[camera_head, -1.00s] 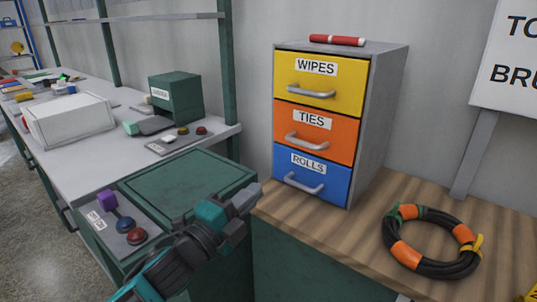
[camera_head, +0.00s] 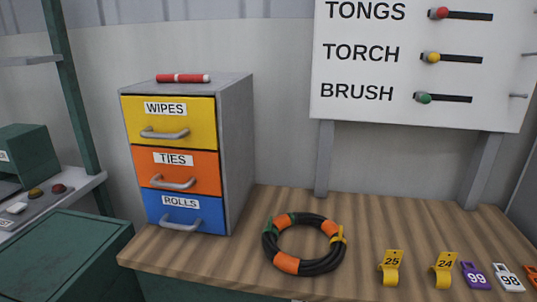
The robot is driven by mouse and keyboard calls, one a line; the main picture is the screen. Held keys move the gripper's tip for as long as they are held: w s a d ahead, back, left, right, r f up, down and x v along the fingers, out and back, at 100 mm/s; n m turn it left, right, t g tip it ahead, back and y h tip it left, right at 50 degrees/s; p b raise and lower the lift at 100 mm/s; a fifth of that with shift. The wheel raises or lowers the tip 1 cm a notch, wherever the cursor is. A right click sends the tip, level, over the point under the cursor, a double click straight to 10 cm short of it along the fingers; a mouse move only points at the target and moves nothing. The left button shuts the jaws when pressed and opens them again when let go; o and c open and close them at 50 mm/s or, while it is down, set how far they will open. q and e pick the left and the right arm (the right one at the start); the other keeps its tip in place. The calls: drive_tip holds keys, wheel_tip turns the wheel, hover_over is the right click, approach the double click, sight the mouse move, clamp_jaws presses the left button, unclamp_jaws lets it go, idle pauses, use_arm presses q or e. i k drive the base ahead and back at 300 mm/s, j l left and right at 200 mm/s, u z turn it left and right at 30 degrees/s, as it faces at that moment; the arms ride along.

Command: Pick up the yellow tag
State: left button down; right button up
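Two yellow tags stand on the wooden bench at the lower right: one marked 25 (camera_head: 391,267) and, to its right, one marked 24 (camera_head: 443,269). Each looks like a bent strip with its number on the upper part. A coiled black hose (camera_head: 320,266) with orange bands lies left of the tags. It has a small yellow tie on its right side and a green one on its left. Neither of my grippers is in view.
A purple tag 99 (camera_head: 475,275), a white tag 98 (camera_head: 508,278) and a partly cut-off orange tag (camera_head: 531,274) lie further right. A drawer cabinet (camera_head: 236,155) stands left on the wooden bench (camera_head: 205,250).

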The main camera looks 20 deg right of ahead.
sight(445, 260)
drive_tip(key=k+z, duration=0.2)
drive_tip(key=z, duration=1.5)
